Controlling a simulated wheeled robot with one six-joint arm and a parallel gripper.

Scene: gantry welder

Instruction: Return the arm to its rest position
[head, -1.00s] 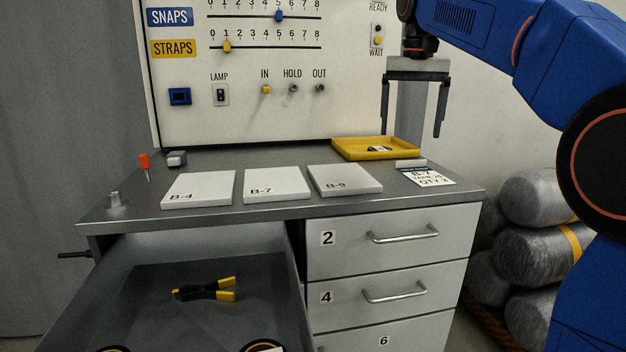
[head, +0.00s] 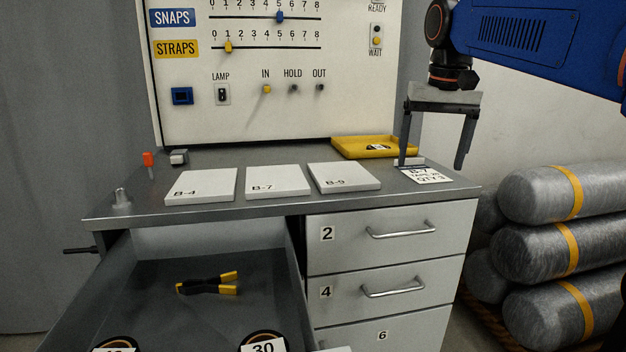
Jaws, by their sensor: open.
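My gripper (head: 434,160) hangs from my blue arm (head: 540,40) at the right of the head view, fingers pointing down. Its two dark fingers are spread apart with nothing between them. The fingertips appear over the right end of the workbench (head: 290,207), in front of the yellow tray (head: 350,153) and near the printed card (head: 426,175). I cannot tell how high above the bench top they are.
White plates B-4 (head: 201,185), B-7 (head: 278,181) and B-9 (head: 344,178) lie on the bench. An open drawer (head: 150,290) juts out below, holding a yellow-black clamp (head: 210,285) and round items marked with numbers. Wrapped rolls (head: 560,245) are stacked at right.

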